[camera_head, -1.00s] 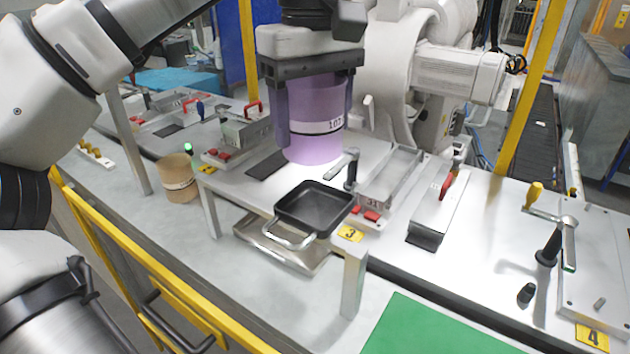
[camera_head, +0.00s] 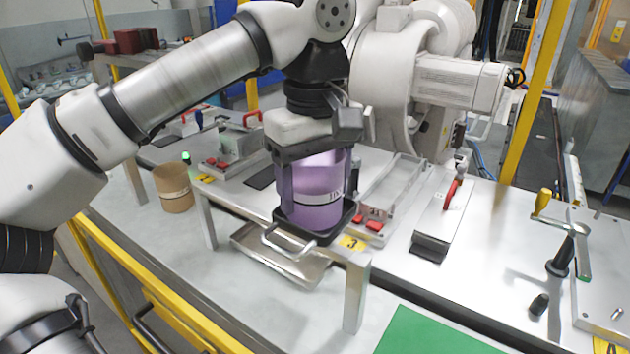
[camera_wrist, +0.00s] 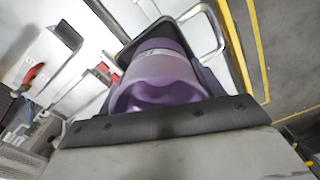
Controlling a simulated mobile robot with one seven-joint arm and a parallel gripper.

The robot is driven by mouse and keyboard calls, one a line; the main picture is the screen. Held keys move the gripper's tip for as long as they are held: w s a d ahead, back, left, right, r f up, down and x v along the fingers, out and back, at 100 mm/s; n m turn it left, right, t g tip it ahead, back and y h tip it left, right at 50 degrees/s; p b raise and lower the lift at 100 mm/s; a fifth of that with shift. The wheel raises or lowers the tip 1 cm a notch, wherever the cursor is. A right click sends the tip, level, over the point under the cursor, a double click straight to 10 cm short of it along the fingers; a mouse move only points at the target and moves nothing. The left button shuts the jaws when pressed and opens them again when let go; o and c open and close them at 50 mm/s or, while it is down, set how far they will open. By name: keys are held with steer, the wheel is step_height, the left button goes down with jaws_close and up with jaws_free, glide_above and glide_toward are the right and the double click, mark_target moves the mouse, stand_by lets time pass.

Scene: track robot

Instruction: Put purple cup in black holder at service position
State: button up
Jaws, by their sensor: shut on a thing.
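The purple cup (camera_head: 318,188) with a white label band is held upright by my gripper (camera_head: 311,195), whose dark fingers are shut on its sides. The cup's lower end is at the black holder (camera_head: 326,237), a square tray with a metal handle on the raised shelf by the yellow "3" tag. In the wrist view, the cup (camera_wrist: 158,75) is within the outline of the black holder (camera_wrist: 128,53). The cup's base is hidden, so I cannot tell if it touches the holder's floor.
A metal tray (camera_head: 262,252) is below the shelf. A brown container (camera_head: 175,188) stands to the left. Clamp fixtures with red parts (camera_head: 373,218) are right of the holder, and a green mat (camera_head: 425,335) is at the front. A large white robot arm (camera_head: 385,85) stands behind.

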steer(key=shift+f, duration=0.1)
steer(key=o, duration=1)
steer(key=shift+r+p, duration=2.55)
steer(key=shift+r, duration=3.6)
